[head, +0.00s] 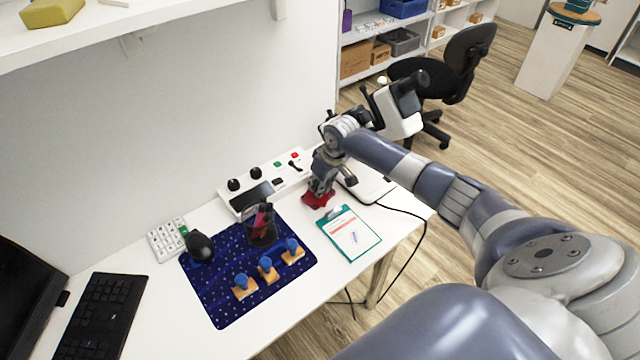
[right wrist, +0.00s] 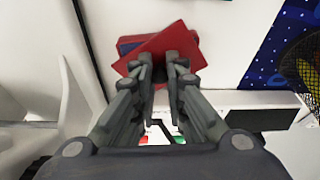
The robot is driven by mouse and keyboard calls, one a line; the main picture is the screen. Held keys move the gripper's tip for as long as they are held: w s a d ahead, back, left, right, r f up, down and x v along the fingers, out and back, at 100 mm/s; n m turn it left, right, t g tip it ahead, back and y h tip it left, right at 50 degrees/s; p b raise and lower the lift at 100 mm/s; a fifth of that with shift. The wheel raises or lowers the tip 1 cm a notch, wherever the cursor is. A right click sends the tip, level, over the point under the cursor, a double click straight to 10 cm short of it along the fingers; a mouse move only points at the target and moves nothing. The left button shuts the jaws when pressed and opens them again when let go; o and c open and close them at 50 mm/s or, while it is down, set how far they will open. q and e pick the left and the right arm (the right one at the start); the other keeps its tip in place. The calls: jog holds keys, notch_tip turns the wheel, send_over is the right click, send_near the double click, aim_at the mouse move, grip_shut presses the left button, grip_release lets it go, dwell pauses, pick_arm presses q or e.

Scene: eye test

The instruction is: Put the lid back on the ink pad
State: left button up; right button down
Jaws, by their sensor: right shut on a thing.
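My right gripper (head: 319,189) points down over the desk, shut on the red lid (head: 317,201). In the right wrist view the lid (right wrist: 176,42) is a flat red plate at the fingertips of the gripper (right wrist: 161,66), turned at an angle. The ink pad (right wrist: 127,46) shows beyond and partly under it as a blue and red edge; the lid hides most of it. The lid sits askew over the pad, and I cannot tell whether they touch. In the head view the pad cannot be made out apart from the lid. My left gripper is not in view.
A teal clipboard (head: 349,233) lies right of the lid. A white control panel (head: 264,183) stands behind on the left. A white device (head: 371,188) is behind the gripper.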

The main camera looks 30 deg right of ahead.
dwell(0.4)
jog(key=c, duration=1.5)
grip_release()
jog(key=shift+c, duration=0.2)
jog(key=o, duration=0.5)
jog(key=shift+r+p, duration=3.5)
jog(key=shift+p, duration=0.3)
